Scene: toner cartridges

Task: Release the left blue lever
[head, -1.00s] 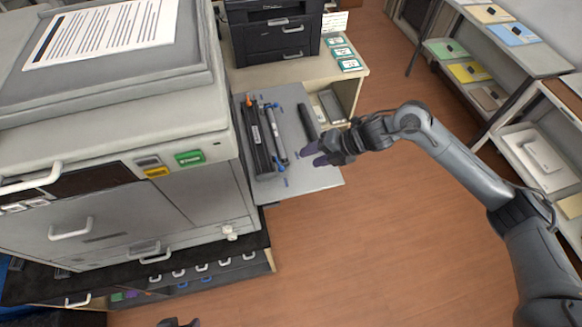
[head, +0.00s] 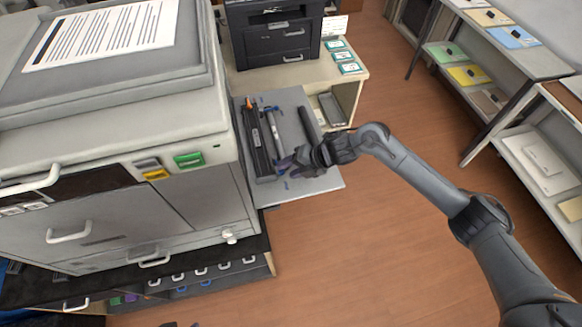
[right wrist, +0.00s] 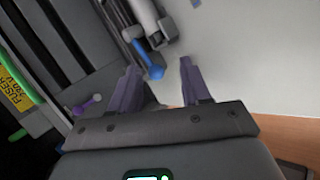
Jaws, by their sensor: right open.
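A blue lever (right wrist: 150,62) sits at the end of a pale roller-like part (right wrist: 145,20) in the right wrist view. It lies just beyond and between my right gripper's two purple fingertips (right wrist: 158,78), which are apart with nothing held. In the head view, my right gripper (head: 288,166) is over the near end of the dark cartridge unit (head: 254,145) and hides part of it. Another blue part (head: 271,108) shows at the unit's far end. I cannot tell which one is the left lever. Only a scrap of my left gripper (head: 180,324) shows at the bottom edge.
The unit lies on a grey board (head: 318,182) beside the large printer (head: 120,215). A black cylinder (head: 305,122) lies to its right. In the wrist view, a purple lever (right wrist: 88,104) and a yellow label (right wrist: 14,88) are at left. The floor (head: 370,250) is clear.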

